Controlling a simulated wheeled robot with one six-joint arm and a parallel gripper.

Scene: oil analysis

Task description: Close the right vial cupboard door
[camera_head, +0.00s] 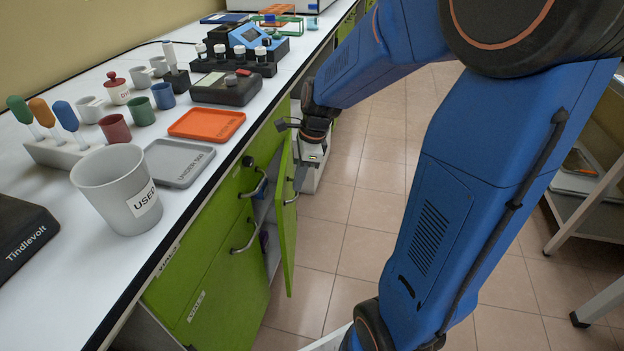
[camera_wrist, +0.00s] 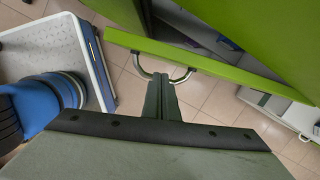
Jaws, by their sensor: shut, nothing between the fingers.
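The right cupboard door (camera_head: 287,222) is green and stands open, swung out from the bench over the floor. Its curved metal handle (camera_head: 291,187) faces my gripper. In the wrist view the door's bright green edge (camera_wrist: 215,68) crosses the upper part, with the handle (camera_wrist: 137,68) below it. My gripper (camera_wrist: 162,84) is shut and empty, its fingertips at the handle's opening. I cannot tell whether they touch it. In the head view my gripper (camera_head: 301,176) is beside the open door, partly hidden by its own wrist.
The neighbouring green door (camera_head: 228,300) is closed, with a handle (camera_head: 246,236). The white bench top (camera_head: 235,145) above carries a grey cup marked USED (camera_head: 118,190), trays and vials. Tiled floor (camera_head: 330,240) lies open to the right of the door. A shelf unit (camera_head: 585,205) stands at the far right.

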